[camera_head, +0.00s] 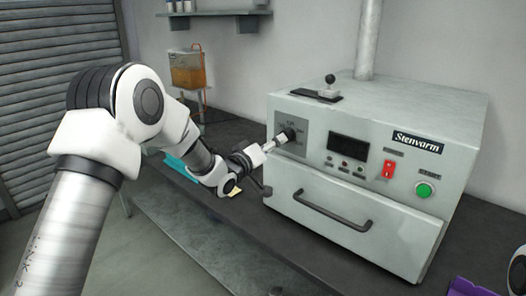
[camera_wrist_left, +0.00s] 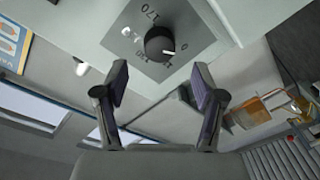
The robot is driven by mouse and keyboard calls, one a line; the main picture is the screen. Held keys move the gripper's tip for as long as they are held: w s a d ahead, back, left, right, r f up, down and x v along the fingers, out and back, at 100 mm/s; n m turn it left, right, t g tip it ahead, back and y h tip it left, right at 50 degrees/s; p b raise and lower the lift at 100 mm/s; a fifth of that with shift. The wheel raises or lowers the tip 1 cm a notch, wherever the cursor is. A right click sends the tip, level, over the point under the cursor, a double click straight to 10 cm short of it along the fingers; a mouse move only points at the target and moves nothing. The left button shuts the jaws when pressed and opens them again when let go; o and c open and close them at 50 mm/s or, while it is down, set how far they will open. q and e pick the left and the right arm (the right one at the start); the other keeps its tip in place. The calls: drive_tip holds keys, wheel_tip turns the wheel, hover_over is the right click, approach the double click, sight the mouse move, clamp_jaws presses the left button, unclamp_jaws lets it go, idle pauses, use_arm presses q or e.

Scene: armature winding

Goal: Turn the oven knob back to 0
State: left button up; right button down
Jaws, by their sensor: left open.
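The oven (camera_head: 385,120) is a pale grey box with a drawer handle, on the dark bench. Its dark round knob (camera_head: 289,134) sits on a grey dial plate at the upper left of the front; the knob also shows in the left wrist view (camera_wrist_left: 158,43). There the white mark on the knob points right and slightly down, close to the printed 0; I cannot tell if it lines up exactly. My left gripper (camera_head: 268,147) is just in front of the dial; its open fingers (camera_wrist_left: 160,92) are empty and apart from the knob. My right gripper is out of view.
A red switch (camera_head: 388,169) and a green button (camera_head: 424,189) are on the oven's right side. An orange container (camera_head: 187,70) is behind my left arm. A teal item (camera_head: 182,171) lies on the bench.

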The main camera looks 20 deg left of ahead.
use_arm(q)
drive_tip(key=v, duration=0.5)
drive_tip(key=shift+s, duration=0.35)
drive_tip(key=s+d+f+g+y, duration=0.15)
drive_tip(key=s+f, duration=0.25)
drive_tip(key=f, duration=0.6)
drive_tip(key=s+d+f+g, duration=0.1)
drive_tip(key=s+f+g, duration=0.3)
drive_tip(key=f, duration=0.7)
drive_tip(key=s+d+f+g, duration=0.15)
drive_tip(key=s+f, duration=0.35)
drive_tip(key=f, duration=0.5)
drive_tip(key=s+f+g+y, duration=0.1)
drive_tip(key=s+f+g, duration=0.3)
drive_tip(key=s+f, duration=0.65)
drive_tip(key=s+a+m+g+y, duration=0.2)
drive_tip(key=s+m+g, duration=0.2)
drive_tip(key=s, duration=1.6)
drive_tip(key=f+g, duration=0.1)
drive_tip(key=g, duration=0.1)
drive_tip(key=shift+s+a+m+g, duration=0.2)
drive_tip(key=shift+s+m+g, duration=0.1)
drive_tip(key=shift+s+m, duration=0.1)
